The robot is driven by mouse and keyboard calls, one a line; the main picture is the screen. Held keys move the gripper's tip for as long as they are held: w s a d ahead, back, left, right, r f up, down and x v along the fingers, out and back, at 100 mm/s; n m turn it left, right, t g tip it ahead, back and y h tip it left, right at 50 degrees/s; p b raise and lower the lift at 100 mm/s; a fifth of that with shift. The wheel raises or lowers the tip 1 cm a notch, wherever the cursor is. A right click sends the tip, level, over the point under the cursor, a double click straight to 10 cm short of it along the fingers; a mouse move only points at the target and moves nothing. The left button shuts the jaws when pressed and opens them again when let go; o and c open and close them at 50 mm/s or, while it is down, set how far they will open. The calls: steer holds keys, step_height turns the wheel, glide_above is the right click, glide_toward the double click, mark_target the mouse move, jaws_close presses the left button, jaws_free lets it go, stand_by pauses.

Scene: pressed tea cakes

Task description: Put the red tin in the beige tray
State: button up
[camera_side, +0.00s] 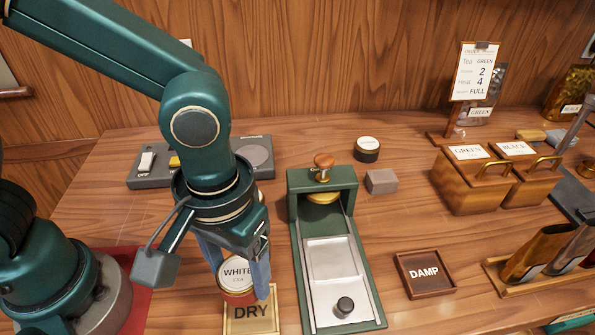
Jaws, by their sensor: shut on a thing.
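The red tin (238,298) has a pale lid marked WHITE and stands upright between the fingers of my gripper (240,280). My gripper points down and is shut on the tin, with one finger at each side. The beige tray (230,325), marked DRY, lies on the table at the bottom of the view. The tin overlaps the far part of this tray in the picture. I cannot tell whether the tin's base touches the tray or hangs just above it.
A green press (374,303) stands close to the right of the beige tray. Further right is a brown tray (404,281) marked DAMP. Behind are a grey block (381,181), a dark round tin (367,150) and wooden GREEN (467,185) and BLACK boxes. A grey panel (150,178) lies behind my arm.

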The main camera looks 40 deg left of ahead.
mark_target(248, 298)
steer(key=shift+s+d+f, duration=0.2)
steer(key=shift+d+f, duration=0.25)
steer(key=shift+d, duration=0.2)
steer(key=shift+f, duration=1.95)
steer(key=shift+f, duration=0.1)
steer(key=o, duration=1.4)
